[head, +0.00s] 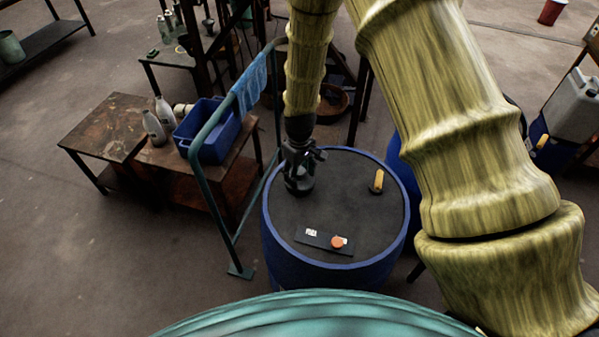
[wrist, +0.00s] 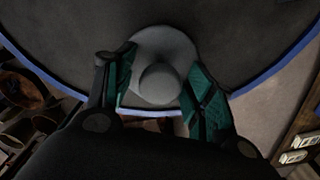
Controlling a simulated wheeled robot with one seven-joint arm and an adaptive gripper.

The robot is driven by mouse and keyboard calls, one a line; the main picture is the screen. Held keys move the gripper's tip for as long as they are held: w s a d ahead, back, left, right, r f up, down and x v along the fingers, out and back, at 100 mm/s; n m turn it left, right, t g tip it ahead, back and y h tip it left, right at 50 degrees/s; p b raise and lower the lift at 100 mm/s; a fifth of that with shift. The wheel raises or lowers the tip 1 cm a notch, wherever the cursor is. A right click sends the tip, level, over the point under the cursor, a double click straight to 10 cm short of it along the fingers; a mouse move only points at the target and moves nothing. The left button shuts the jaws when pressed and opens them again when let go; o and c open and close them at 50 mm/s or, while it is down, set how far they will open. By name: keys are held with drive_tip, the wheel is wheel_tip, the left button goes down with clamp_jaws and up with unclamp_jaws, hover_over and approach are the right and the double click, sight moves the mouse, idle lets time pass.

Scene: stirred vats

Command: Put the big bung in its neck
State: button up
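The blue vat (head: 315,272) has a dark grey lid, which also fills much of the wrist view (wrist: 235,45). A round grey piece with a knob on top, seemingly the big bung (wrist: 158,84), stands near the lid's left edge in the head view (head: 298,187). My gripper (head: 301,158) is right over it, pointing down. In the wrist view my gripper's green-padded fingers (wrist: 158,92) are apart on both sides of the knob, with a gap at the left. The neck is not visible; I cannot tell whether the bung sits in it.
A dark plate (head: 312,237) with an orange knob (head: 338,242) and a yellow handle (head: 377,181) are on the lid. A teal rail (head: 213,195) with a blue cloth (head: 249,84) stands left of the vat. A bench beyond holds a blue crate (head: 208,140) and bottles (head: 154,127).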

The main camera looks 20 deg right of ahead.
drive_tip(key=shift+r+p, duration=0.3)
drive_tip(key=shift+r, duration=0.35)
wheel_tip(320, 180, up, 12)
drive_tip(key=b, duration=0.4)
drive_tip(key=shift+f, duration=0.15)
